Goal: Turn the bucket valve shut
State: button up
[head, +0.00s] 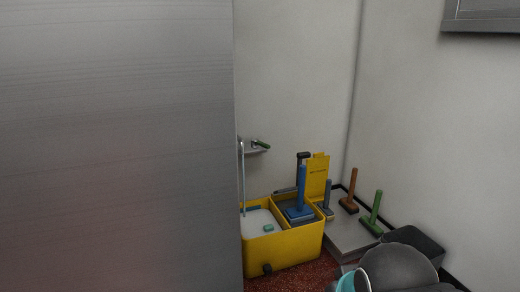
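The yellow mop bucket (288,250) stands on the floor in the corner, partly hidden on its left by a large metal panel. Its left compartment holds whitish contents with a small green block (268,228) in it. A small dark knob-like part (267,268) sits low on the bucket's front; I cannot tell whether it is the valve or a wheel. A green lever-like handle (262,144) is on a small wall fitting above the bucket, and a thin pale pipe (242,175) runs down below it. My gripper is not in view.
A large metal panel (115,145) fills the left side. A blue-handled brush (300,190) stands in the bucket's right compartment. Brushes with brown (351,187) and green (375,207) handles stand on a grey platform (345,238). A dark bin (427,246) is at right. My arm covers the bottom right.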

aim_at(255, 143)
jog(key=u, duration=0.05)
jog(key=k, duration=0.65)
jog(key=z, duration=0.6)
jog(key=i, duration=1.95)
jog(key=u, duration=0.5)
